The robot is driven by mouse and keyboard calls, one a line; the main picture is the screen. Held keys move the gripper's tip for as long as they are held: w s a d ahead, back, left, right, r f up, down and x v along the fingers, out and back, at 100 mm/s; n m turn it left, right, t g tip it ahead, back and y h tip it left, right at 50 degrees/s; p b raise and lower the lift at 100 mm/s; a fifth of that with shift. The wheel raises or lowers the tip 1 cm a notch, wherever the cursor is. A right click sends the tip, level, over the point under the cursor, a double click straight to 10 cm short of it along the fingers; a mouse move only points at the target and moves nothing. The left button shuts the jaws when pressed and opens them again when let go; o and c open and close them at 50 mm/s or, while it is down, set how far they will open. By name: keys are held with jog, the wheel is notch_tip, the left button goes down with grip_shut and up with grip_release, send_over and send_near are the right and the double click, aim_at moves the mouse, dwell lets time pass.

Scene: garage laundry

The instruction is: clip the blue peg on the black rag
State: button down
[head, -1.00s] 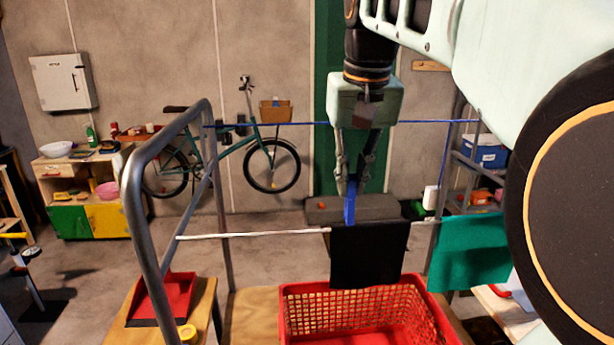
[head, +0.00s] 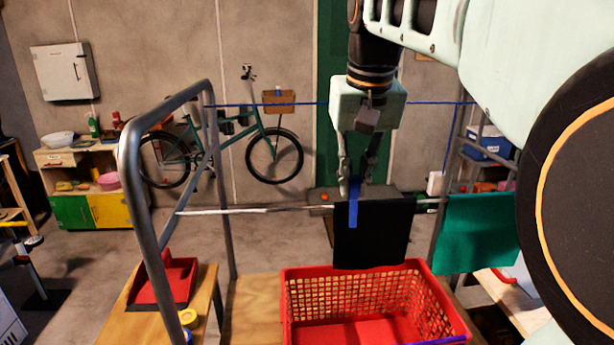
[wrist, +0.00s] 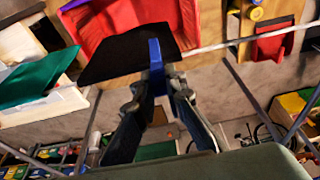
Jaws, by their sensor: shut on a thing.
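The black rag (head: 378,236) hangs over the white line (head: 258,211) above the red basket. It also shows in the wrist view (wrist: 122,54). My gripper (head: 355,186) is shut on the blue peg (head: 352,205), from above. The peg points down and overlaps the rag's upper left part in the head view. In the wrist view the peg (wrist: 155,52) lies between my fingertips (wrist: 157,78) at the rag's edge. I cannot tell whether its jaws straddle the cloth.
A green cloth (head: 475,234) hangs on the line to the right. The red basket (head: 300,274) stands below on a wooden surface. A grey metal frame (head: 140,185) rises at the left, with a red dustpan (head: 165,284) beside it. A blue line (head: 300,104) runs behind.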

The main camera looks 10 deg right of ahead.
jog(key=c, duration=1.9)
grip_release()
jog(key=shift+f, duration=0.15)
